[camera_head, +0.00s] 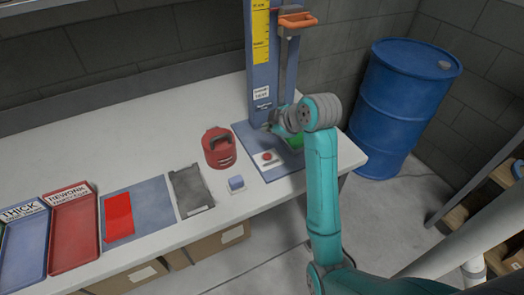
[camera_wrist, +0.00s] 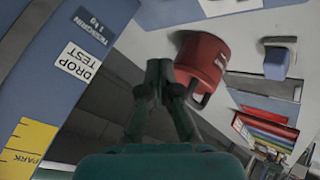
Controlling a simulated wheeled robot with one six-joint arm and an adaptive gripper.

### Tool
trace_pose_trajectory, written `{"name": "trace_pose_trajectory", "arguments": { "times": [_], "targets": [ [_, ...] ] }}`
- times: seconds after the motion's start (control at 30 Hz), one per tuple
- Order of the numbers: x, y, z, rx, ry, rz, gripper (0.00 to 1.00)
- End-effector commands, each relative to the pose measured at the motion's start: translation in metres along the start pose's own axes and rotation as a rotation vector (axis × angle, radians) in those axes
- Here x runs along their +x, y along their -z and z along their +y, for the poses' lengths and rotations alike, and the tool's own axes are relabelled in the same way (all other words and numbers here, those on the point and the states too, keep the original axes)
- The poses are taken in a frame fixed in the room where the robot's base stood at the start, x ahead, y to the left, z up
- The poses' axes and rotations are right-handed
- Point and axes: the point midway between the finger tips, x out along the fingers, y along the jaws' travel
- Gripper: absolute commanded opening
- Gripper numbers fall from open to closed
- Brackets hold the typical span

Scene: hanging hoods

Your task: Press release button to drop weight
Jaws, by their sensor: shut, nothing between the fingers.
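The release button (camera_head: 267,156) is a small red cap on a white box, on the blue base plate (camera_head: 283,175) of the drop tester. The blue drop tower (camera_head: 261,75) rises behind it, and an orange carriage with a handle (camera_head: 297,21) sits high on its rail. My gripper (camera_head: 273,126) is shut and empty, above and slightly behind the button, close to the tower's lower front and apart from the button. In the wrist view, my gripper's fingers (camera_wrist: 160,72) are together beside the tower's "DROP TEST" label (camera_wrist: 77,61). The button is not clearly visible there.
A red canister with a dark handle (camera_head: 218,148) stands left of the base plate, with a small blue block (camera_head: 236,184) in front. A blue drum (camera_head: 402,105) stands right.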

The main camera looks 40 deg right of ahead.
Motion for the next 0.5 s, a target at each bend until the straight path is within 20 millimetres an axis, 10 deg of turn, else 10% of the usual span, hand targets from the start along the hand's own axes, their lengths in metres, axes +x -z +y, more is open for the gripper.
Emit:
{"name": "trace_pose_trajectory", "arguments": {
  "times": [0.5],
  "targets": [
    [0.013,-0.009,-0.010,0.002,0.003,-0.001,0.00]
  ]
}}
